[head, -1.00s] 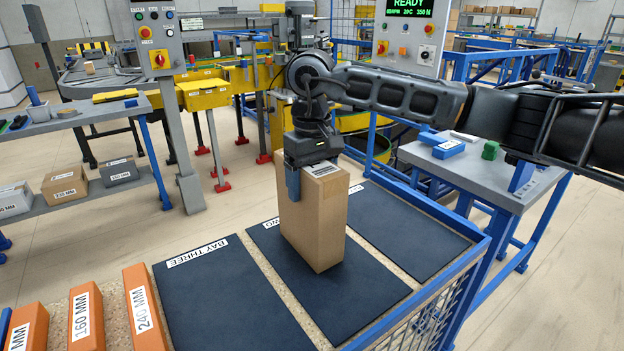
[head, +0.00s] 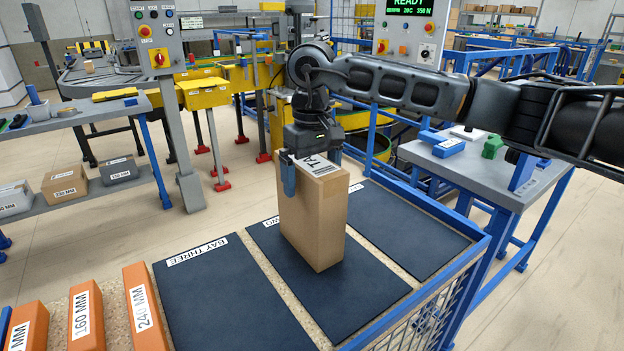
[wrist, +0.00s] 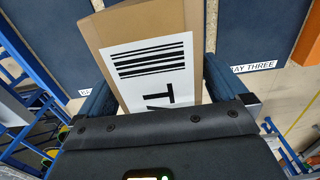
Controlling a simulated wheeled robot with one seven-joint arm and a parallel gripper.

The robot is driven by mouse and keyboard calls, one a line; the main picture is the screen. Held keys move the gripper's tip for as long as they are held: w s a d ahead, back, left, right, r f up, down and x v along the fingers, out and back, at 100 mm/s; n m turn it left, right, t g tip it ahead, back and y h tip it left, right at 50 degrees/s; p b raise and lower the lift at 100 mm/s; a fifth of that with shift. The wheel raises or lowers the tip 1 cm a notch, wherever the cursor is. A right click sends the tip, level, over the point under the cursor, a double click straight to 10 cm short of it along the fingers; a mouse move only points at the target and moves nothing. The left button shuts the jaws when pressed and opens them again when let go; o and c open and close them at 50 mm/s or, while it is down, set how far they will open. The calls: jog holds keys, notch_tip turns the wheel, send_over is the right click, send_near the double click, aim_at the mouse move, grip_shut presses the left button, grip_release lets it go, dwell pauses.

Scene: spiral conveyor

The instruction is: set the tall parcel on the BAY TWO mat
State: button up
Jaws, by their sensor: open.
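The tall brown parcel (head: 312,235) stands upright on the middle dark mat (head: 368,298), between the BAY THREE mat (head: 225,300) and another mat on the right. The middle mat's label is mostly hidden behind the parcel, so its wording cannot be read in full. My gripper (head: 308,165) is open at the parcel's top, one finger visible down its left side. In the wrist view the fingers flank the parcel (wrist: 95,30), and its white barcode label faces me. Whether the fingers touch its sides cannot be told.
A blue mesh fence (head: 440,290) edges the mats on the right and front. Orange blocks (head: 87,315) with length labels stand at the lower left. A grey table (head: 470,170) is at the right. The BAY THREE mat and the right mat (head: 405,230) are empty.

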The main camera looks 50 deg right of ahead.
notch_tip(320, 180, up, 11)
jog(key=shift+b, duration=0.55)
